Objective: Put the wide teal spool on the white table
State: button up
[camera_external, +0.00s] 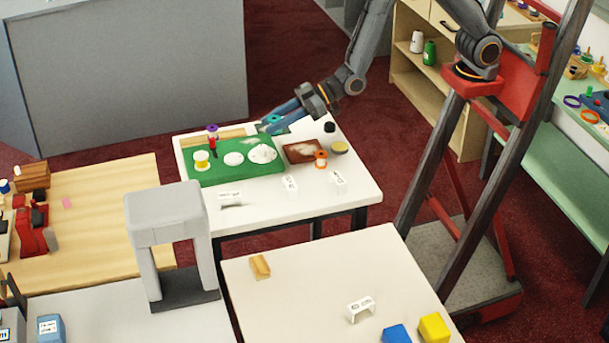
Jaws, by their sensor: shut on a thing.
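My gripper (271,122) reaches in from the upper right over the back of the white table (349,192). Its blue fingers are shut on a small teal thing (274,118), which looks like the teal spool; the fingers hide much of it. It is near the back right corner of the green mat (205,180). Whether it touches the surface below or hangs just above it, I cannot tell.
The mat bears a yellow-and-white spool (201,160), a red-and-purple one (213,140) and white discs (234,159). A brown tray (297,158), an orange spool (321,159) and white label cards (290,185) stand nearby. The table's front right is clear.

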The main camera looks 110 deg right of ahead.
jog(key=a+f+n+g+y+b, duration=0.1)
jog(key=a+f+n+y+b, duration=0.3)
jog(key=a, duration=0.7)
jog(key=a+f+b, duration=0.2)
jog(key=a+b, duration=0.3)
jog(key=a, duration=0.6)
jog(key=n+g+y+b, duration=0.2)
jog(key=n+y+b, duration=0.2)
jog(key=b, duration=0.5)
send_over(352, 282)
notch_tip(352, 282, down, 11)
jog(key=shift+r, duration=0.15)
jog(key=shift+f+p, duration=0.45)
jog(key=shift+f, duration=1.85)
jog(key=shift+f, duration=0.15)
jog(key=o, duration=1)
